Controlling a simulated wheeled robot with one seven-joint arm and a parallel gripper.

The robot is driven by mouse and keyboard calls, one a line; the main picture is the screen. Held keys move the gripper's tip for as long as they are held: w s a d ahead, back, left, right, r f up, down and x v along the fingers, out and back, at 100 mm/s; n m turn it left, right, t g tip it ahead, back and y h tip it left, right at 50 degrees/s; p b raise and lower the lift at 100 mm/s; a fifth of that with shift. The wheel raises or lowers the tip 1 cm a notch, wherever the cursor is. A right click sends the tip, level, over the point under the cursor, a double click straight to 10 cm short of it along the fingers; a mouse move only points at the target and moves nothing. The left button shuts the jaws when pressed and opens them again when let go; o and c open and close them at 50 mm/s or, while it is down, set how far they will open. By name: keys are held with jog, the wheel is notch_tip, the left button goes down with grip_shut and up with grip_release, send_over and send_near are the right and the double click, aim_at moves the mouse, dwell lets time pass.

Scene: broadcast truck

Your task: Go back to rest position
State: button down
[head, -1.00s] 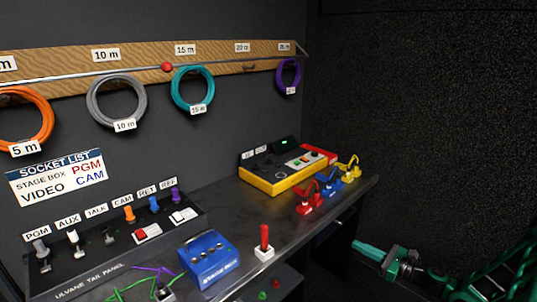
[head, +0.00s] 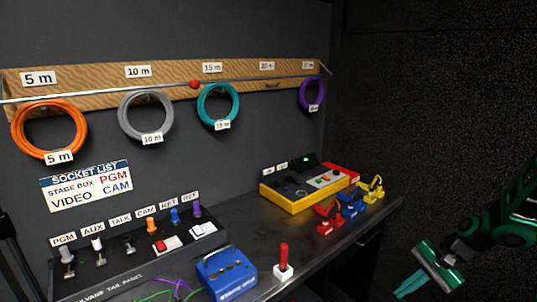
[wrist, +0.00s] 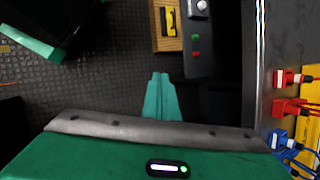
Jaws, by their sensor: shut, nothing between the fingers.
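My gripper (head: 412,286) is at the lower right in the head view, beyond the desk's right end and clear of the desk. Its teal fingers are together with nothing between them. In the wrist view the shut fingers (wrist: 160,98) point over the dark textured floor. My green arm comes in from the right edge of the head view.
A dark desk (head: 330,243) holds a blue box (head: 226,272), a red-handled switch (head: 283,262), a yellow-red console (head: 310,187) and red, blue and yellow clamps. Coiled cables (head: 50,131) hang from a wooden rail (head: 100,82). Floor right of the desk is open.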

jog(key=s+d+r+n+h, duration=0.1)
jog(key=s+r+n+h, duration=0.1)
jog(key=s+r, duration=0.7)
jog(key=s+d+r+n+g+h, duration=0.1)
jog(key=s+r+n+h, duration=0.2)
jog(key=s+r, duration=0.6)
jog(key=s, duration=0.7)
jog(key=shift+s+r+n+h, duration=0.15)
jog(key=shift+s+n+h, duration=0.15)
jog(key=shift+n, duration=0.1)
jog(key=shift+w+d, duration=0.1)
jog(key=shift+w+f+g, duration=0.25)
jog(key=shift+w+g, duration=0.05)
jog(key=shift+w, duration=0.3)
